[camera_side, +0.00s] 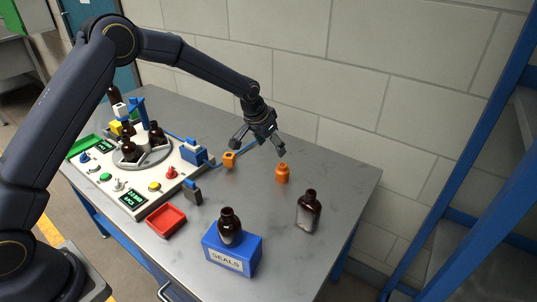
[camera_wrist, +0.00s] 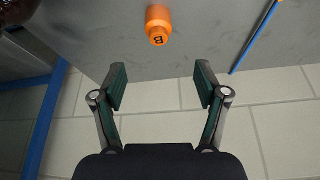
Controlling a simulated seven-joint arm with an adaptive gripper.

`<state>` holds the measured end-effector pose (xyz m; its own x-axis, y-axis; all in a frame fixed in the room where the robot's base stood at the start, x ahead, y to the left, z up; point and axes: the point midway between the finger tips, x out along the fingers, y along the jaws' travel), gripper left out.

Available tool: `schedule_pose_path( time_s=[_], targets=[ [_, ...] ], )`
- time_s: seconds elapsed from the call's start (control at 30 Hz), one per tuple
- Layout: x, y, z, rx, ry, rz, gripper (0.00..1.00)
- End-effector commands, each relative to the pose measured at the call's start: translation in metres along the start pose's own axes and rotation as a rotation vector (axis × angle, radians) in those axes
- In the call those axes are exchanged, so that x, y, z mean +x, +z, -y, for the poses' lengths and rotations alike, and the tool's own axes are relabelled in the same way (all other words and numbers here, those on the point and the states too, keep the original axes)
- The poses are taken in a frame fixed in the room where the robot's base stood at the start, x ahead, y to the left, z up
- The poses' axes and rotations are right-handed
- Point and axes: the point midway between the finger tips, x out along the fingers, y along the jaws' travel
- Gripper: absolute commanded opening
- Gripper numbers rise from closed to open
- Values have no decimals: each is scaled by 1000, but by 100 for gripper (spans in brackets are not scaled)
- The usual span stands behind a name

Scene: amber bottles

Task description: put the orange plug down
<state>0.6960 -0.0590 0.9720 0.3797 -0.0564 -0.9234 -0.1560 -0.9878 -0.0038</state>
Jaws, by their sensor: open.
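An orange plug-like piece (camera_side: 283,174) with a narrower top stands upright on the grey table. In the wrist view an orange piece (camera_wrist: 158,26) with a dark mark on its end lies beyond my fingertips, roughly centred between them; it appears to be the same piece. A second, blocky orange piece (camera_side: 229,160) sits further left near a blue cable; I cannot tell which one the task names. My gripper (camera_side: 260,149) is open and empty, above and behind the table pieces. Its two fingers are spread apart in the wrist view (camera_wrist: 161,84).
A brown bottle (camera_side: 309,212) stands to the right, and another (camera_side: 230,227) at the blue SEALS box (camera_side: 221,256). A red tray (camera_side: 166,220) lies in front of the white control panel (camera_side: 135,204). The wall (camera_side: 330,110) is close behind. Bare table lies around the upright orange piece.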

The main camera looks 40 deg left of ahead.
Motion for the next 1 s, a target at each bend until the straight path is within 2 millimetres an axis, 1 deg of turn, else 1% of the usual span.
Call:
schedule_pose_path(
  time_s=[0.03, 0.07, 0.1, 0.17, 0.2, 0.23, 0.27, 0.3, 0.37, 0.4, 0.47, 0.5, 0.57, 0.6, 0.7, 0.73, 0.8, 0.83, 0.9, 1.0],
  targets=[
    [-26, -2, 2, 3, -10, -12, 74],
    [-43, -1, 3, 4, -17, -15, 74],
    [-68, 3, 5, 5, -27, -21, 74],
    [-110, 13, 8, 1, -43, -25, 74],
    [-138, 24, 10, -3, -55, -28, 74],
    [-158, 32, 11, -7, -63, -33, 74],
    [-177, 42, 11, -12, -69, -35, 74],
    [-201, 57, 13, -20, -78, -40, 74],
    [-235, 82, 14, -33, -88, -47, 74],
    [-254, 100, 14, -43, -92, -53, 74],
    [-280, 130, 13, -60, -98, -60, 74],
    [-294, 151, 12, -72, -98, -65, 74],
    [-310, 182, 10, -89, -96, -73, 74],
    [-318, 201, 9, -100, -93, -78, 74],
    [-328, 241, 5, -121, -82, -88, 74],
    [-330, 251, 3, -126, -79, -90, 74],
    [-331, 268, 1, -135, -71, -94, 74],
    [-331, 273, 0, -138, -68, -95, 74],
    [-331, 281, -1, -142, -64, -97, 74],
    [-330, 285, -2, -144, -62, -96, 74]
  ],
)
